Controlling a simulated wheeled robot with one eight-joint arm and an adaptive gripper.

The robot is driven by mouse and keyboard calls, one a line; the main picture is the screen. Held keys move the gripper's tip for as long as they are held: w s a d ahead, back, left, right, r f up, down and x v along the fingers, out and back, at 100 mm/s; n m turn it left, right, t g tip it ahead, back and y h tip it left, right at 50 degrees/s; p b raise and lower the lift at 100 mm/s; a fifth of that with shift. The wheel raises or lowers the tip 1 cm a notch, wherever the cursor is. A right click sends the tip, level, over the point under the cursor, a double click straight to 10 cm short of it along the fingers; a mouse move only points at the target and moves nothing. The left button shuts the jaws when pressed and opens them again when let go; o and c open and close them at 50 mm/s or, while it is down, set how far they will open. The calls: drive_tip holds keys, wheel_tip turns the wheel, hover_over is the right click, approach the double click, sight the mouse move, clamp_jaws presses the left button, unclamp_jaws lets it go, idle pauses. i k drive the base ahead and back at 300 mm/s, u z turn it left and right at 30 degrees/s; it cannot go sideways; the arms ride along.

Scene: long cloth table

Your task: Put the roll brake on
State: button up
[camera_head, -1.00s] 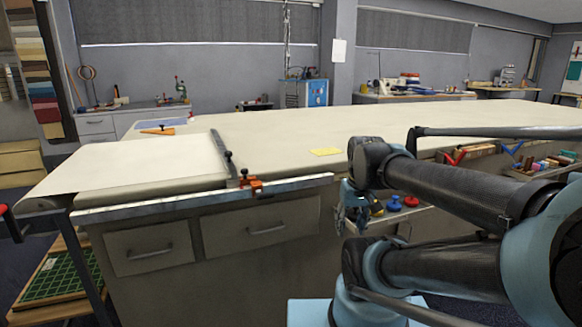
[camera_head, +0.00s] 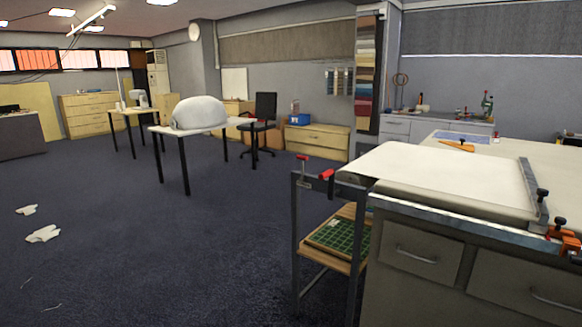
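A metal stand (camera_head: 297,238) stands at the left end of the long table (camera_head: 410,275). Two red-topped parts show on it: a red knob (camera_head: 303,157) at its outer corner and a red handle (camera_head: 327,175) beside the table end. I cannot tell which, if either, is the roll brake, nor whether it is on or off. Pale cloth (camera_head: 450,178) lies flat over the table end, up to a metal bar (camera_head: 532,190) with black knobs. My gripper and arm are out of view.
A shelf with a green gridded mat (camera_head: 340,238) sits low in the stand. Orange clamps (camera_head: 563,240) hold at the table's front edge. Open dark carpet (camera_head: 190,255) lies to the left, with white scraps (camera_head: 43,234). A small table (camera_head: 160,129) and office chair (camera_head: 264,120) stand further back.

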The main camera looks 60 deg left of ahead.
sight(302, 179)
drive_tip(key=u, duration=2.35)
drive_tip(key=k, duration=1.05)
drive_tip(key=z, duration=0.35)
drive_tip(key=i, duration=1.75)
drive_tip(key=u, duration=0.5)
